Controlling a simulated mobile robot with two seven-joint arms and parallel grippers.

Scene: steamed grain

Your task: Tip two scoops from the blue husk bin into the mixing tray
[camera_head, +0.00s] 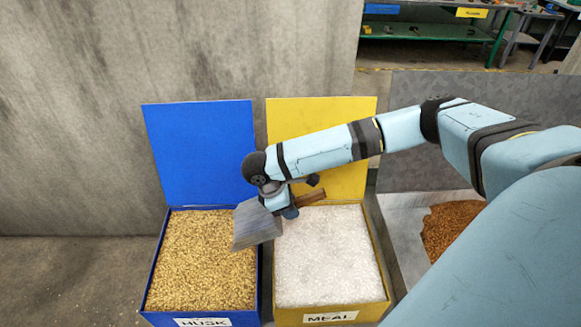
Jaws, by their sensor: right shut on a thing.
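The blue husk bin (153,270) stands at the lower left with its lid up, filled with tan husk (203,262) and labelled HUSK. My right gripper (290,208) is shut on a grey metal scoop (256,224) near its wooden handle (311,198). The scoop is tilted, over the border between the blue bin and the yellow bin. Its inside is hidden, so I cannot tell whether it holds husk. The mixing tray (403,240) is at the right, with brown grain in it, partly hidden by my right arm. My left gripper is not in view.
A yellow bin (375,290) labelled MEAL, full of white material and with its lid raised, stands directly right of the blue bin. A concrete wall (90,120) rises behind on the left. A green shelf (420,30) is far back.

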